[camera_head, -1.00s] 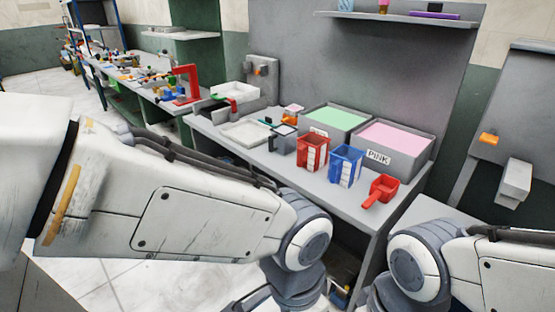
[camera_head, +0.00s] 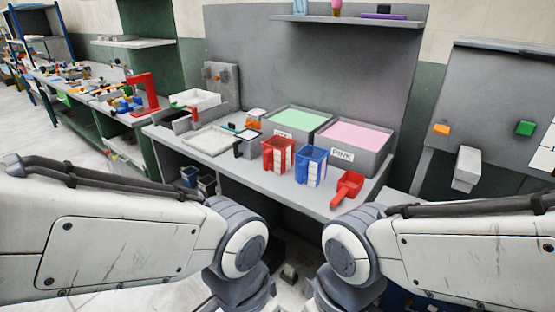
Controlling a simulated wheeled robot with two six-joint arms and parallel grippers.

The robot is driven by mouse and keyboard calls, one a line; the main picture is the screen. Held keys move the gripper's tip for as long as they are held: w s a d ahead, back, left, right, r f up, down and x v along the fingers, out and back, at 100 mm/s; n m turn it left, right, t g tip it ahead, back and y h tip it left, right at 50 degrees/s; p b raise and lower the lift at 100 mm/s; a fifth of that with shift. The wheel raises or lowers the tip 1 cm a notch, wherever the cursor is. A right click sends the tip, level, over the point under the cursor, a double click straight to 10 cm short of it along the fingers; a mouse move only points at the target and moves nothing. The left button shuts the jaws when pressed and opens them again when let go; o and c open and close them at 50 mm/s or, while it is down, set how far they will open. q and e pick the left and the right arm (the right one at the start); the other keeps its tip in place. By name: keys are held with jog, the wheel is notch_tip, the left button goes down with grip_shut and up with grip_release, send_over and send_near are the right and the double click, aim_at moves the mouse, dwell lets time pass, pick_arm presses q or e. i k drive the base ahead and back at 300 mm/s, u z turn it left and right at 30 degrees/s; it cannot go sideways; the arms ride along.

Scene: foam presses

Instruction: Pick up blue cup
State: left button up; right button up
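The blue cup (camera_head: 311,166) stands upright on the grey workbench (camera_head: 225,165), near its front edge. It has a white scale strip on its side. A similar red cup (camera_head: 277,155) stands just left of it. A red scoop (camera_head: 347,188) lies to its right at the bench edge. Both my arms reach in from the sides, with their joints low in front of the bench, apart from the cup. Neither gripper is in view; both are hidden below the frame or behind the arm links.
Behind the cups are a bin of green material (camera_head: 297,120) and a bin labelled PINK (camera_head: 357,137). A white tray (camera_head: 209,139) and a grey container (camera_head: 246,144) are to the left. A panel with orange and green buttons (camera_head: 525,128) is at right.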

aim_at(311, 165)
jog(key=k, duration=0.35)
jog(key=u, duration=0.7)
jog(key=i, duration=1.45)
jog(key=z, duration=0.15)
